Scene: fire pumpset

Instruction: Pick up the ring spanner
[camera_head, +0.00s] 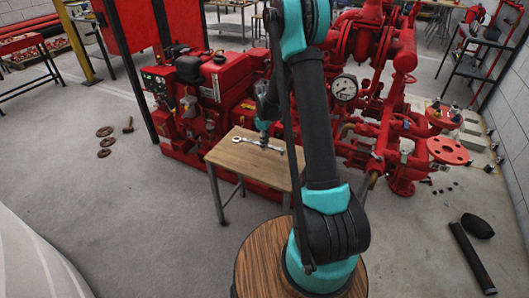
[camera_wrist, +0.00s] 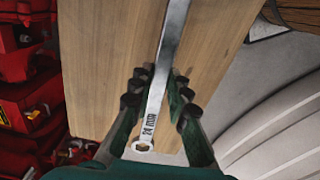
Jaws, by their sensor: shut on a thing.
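The ring spanner (camera_wrist: 155,105) is a silver tool with a ring end and a "24 mm" marking. In the wrist view it runs up the middle of the picture, its ring end near the bottom and its far end cut off at the top. My gripper (camera_wrist: 160,88) has its fingers on both sides of the spanner's shank, shut on it. In the head view the spanner (camera_head: 258,145) shows small over the small wooden table (camera_head: 232,158), with my gripper (camera_head: 264,138) above its middle. I cannot tell whether the spanner still touches the table top.
A red pumpset (camera_head: 215,92) stands right behind the table, with red pipes, a gauge (camera_head: 344,88) and flanges to the right. Rings (camera_head: 104,142) lie on the floor at left. A black cylinder (camera_head: 471,255) lies at lower right.

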